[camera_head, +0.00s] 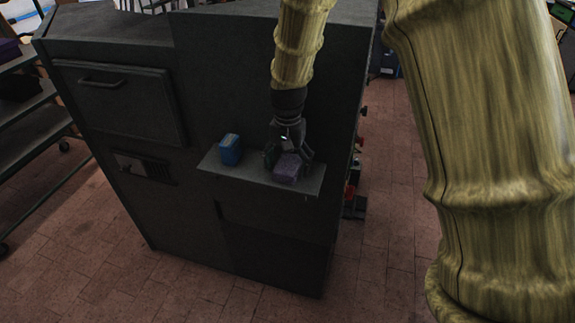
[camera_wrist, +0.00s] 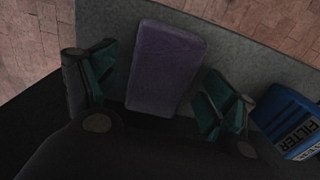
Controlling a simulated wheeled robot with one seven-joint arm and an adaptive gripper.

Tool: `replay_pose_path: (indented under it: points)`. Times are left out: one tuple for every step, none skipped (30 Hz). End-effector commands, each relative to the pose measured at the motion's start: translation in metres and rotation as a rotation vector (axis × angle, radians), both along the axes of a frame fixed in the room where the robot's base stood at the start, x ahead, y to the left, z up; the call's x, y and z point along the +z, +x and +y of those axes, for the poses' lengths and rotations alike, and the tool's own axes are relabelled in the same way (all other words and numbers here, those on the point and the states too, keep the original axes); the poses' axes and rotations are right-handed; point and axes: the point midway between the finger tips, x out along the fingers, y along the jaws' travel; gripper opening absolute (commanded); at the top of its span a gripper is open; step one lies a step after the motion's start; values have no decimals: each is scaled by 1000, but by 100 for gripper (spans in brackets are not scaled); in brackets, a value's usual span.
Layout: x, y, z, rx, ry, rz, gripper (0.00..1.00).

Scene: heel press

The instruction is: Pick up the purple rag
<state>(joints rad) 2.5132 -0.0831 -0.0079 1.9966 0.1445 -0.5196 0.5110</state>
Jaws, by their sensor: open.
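The purple rag (camera_head: 288,168) is a folded, block-like bundle on a small grey shelf (camera_head: 247,178) on the front of a dark machine. In the wrist view the rag (camera_wrist: 165,66) lies between the two green-padded fingers of my gripper (camera_wrist: 153,90). The fingers are spread, with the left one close to the rag's left side and the right one near its lower right side. Whether the pads touch the rag cannot be told.
A blue box (camera_head: 230,149) stands on the shelf left of the rag; in the wrist view this box (camera_wrist: 290,122), marked FILTER, is close to the right finger. The dark machine (camera_head: 190,100) rises behind the shelf. A rack (camera_head: 35,130) stands at the left.

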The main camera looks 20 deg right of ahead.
Motion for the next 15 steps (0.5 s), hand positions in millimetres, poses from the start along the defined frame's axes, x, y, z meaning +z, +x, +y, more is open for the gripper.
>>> replay_pose_path:
  points:
    - [-1, 0, 0, 0, 1, 1, 84]
    - [-2, 0, 0, 0, 1, 1, 84]
    - [-2, 0, 0, 0, 1, 1, 84]
    - [-2, 0, 0, 0, 0, 0, 84]
    - [-2, 0, 0, 0, 0, 0, 84]
    - [-2, 0, 0, 0, 0, 0, 84]
    - [-2, 0, 0, 0, 0, 0, 84]
    - [-2, 0, 0, 0, 0, 0, 82]
    - [-2, 0, 0, 0, 0, 0, 75]
    - [-2, 0, 0, 0, 0, 0, 69]
    - [-2, 0, 0, 0, 0, 0, 64]
    - [-2, 0, 0, 0, 0, 0, 57]
    - [-1, 0, 0, 0, 0, 0, 51]
    - [-1, 0, 0, 0, 0, 0, 46]
    - [-1, 0, 0, 0, 0, 0, 38]
